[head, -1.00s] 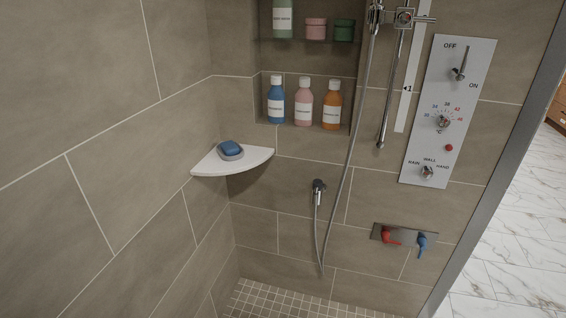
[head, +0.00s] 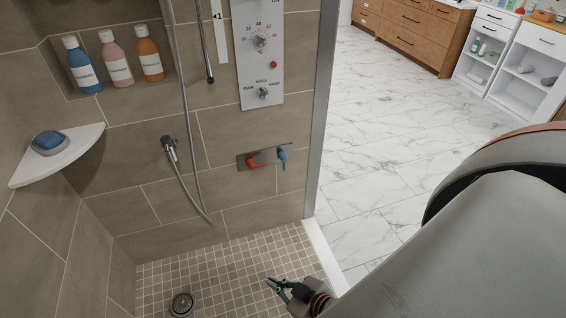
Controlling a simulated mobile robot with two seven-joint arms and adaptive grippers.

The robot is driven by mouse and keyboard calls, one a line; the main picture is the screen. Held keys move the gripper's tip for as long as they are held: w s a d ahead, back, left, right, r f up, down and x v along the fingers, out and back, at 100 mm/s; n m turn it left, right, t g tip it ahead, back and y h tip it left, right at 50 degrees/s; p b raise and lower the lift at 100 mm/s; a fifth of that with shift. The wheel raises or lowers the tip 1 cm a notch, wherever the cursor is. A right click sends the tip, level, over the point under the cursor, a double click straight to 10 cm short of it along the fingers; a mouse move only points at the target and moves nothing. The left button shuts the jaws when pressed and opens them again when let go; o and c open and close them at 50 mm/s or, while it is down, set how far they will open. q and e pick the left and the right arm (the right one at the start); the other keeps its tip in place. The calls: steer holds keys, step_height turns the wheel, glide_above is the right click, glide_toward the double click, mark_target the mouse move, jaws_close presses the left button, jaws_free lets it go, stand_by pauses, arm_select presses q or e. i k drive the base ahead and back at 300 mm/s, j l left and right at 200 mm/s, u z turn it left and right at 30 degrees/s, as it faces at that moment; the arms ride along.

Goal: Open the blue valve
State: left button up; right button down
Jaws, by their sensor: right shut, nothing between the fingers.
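The blue valve (head: 283,156) is a small lever at the right end of a metal plate (head: 265,158) low on the tiled shower wall. Its handle hangs downward. A red valve (head: 252,162) sits on the same plate to its left. My right gripper (head: 272,284) shows at the bottom of the head view, below the valves and over the shower floor. It is shut and empty, apart from the blue valve. My right arm fills the lower right. My left gripper is not in view.
A control panel (head: 260,62) is above the valves. A hose (head: 187,120) hangs left of them. A corner shelf (head: 75,155) holds blue soap (head: 48,140). A metal frame edge (head: 319,130) stands right of the valves, with open marble floor (head: 375,120) beyond.

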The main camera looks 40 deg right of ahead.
mark_target(282, 154)
steer(key=i+l, duration=0.35)
steer(key=i+z, duration=0.1)
steer(key=z, duration=1.55)
